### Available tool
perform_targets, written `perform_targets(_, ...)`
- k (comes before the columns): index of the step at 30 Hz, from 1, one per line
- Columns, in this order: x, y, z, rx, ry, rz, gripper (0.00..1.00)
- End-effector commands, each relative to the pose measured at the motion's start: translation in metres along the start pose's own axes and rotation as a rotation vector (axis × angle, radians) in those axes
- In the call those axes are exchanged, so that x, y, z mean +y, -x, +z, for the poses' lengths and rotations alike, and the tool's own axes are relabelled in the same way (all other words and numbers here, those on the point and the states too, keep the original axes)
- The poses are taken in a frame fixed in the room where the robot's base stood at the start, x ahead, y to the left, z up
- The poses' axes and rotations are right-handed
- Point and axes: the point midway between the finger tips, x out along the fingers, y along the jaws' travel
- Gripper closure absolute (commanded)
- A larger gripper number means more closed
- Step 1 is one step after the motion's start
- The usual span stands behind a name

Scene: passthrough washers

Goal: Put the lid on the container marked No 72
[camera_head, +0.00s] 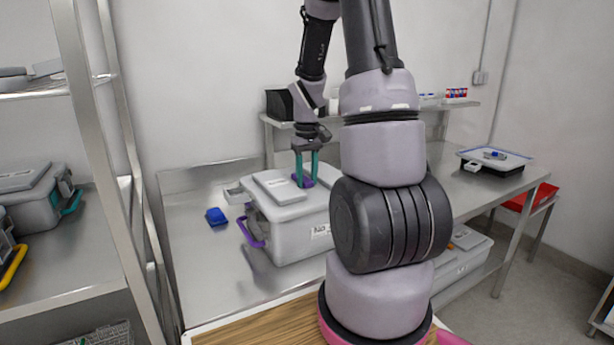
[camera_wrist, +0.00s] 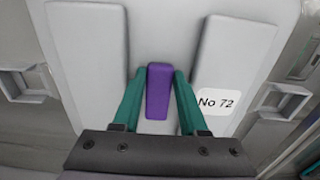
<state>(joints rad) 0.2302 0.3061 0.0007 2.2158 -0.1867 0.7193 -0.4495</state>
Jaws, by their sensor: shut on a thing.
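The container (camera_head: 290,240) is a grey box with a purple side handle (camera_head: 250,233), standing on the metal table. A grey lid (camera_head: 280,188) lies over its top. In the wrist view the lid (camera_wrist: 165,45) has two raised panels, a purple knob (camera_wrist: 158,92) and a white label reading No 72 (camera_wrist: 217,102). My gripper (camera_head: 304,183) is above the lid, its green fingers on either side of the purple knob, shut on it. It also shows in the wrist view (camera_wrist: 158,100). Whether the lid is fully seated I cannot tell. My arm hides the container's right side.
A small blue object (camera_head: 215,217) lies on the table left of the container. A metal shelf rack with another grey box (camera_head: 35,203) stands at the left. A scale-like device (camera_head: 495,160) is at the far right. The table's front left is clear.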

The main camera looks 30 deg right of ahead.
Motion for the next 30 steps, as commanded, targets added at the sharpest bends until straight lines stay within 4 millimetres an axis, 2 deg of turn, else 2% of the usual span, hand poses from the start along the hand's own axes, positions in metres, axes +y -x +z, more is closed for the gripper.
perform_targets(23, 0.0001, -0.0041, -0.0004, 0.002, -0.001, 0.000, 1.00)
perform_targets(24, 0.0001, -0.0041, -0.0004, 0.002, -0.001, 0.000, 0.43)
perform_targets(25, 0.0001, -0.0041, -0.0004, 0.002, 0.000, 0.000, 0.31)
perform_targets(26, 0.0001, -0.0042, -0.0004, 0.001, 0.000, 0.000, 0.23)
perform_targets(30, 0.0000, -0.0044, -0.0002, 0.001, -0.001, 0.000, 0.23)
